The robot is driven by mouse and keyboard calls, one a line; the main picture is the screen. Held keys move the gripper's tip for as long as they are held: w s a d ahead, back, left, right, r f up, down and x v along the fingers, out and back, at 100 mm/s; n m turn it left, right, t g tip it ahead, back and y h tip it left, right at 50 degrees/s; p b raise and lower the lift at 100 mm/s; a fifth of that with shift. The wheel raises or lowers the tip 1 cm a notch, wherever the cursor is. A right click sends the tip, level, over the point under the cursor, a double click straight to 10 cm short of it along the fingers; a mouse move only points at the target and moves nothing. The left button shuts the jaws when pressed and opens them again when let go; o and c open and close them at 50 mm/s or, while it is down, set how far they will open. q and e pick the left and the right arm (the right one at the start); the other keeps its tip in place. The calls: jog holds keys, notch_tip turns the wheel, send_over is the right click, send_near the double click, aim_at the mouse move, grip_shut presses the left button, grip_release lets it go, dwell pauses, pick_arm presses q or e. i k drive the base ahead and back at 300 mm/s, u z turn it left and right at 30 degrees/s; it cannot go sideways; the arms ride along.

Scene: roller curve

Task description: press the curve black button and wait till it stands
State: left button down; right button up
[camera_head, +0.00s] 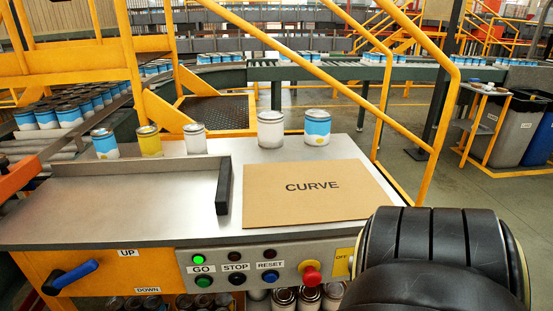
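The control panel (290,257) is on the front of the metal table, below a cardboard sign (310,205) reading CURVE. The black button (236,278) sits under the STOP label, with a small dark lamp (234,255) above that label. Left of it, the GO lamp (198,259) is lit green above a green button (203,281). To the right, a blue button (270,277) sits under RESET, with an unlit lamp above. Neither gripper shows. A black, rounded link of my arm fills the lower right and covers the panel's right end.
A red mushroom knob (311,275) is right of the buttons. A blue-handled lever (75,276) is at left between UP and DOWN. Several cans stand along the table's back, including a white can (271,130). Yellow railings (330,70) rise behind; conveyors with cans run beyond.

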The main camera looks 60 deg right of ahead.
aim_at(237, 281)
jog(key=z, duration=2.1)
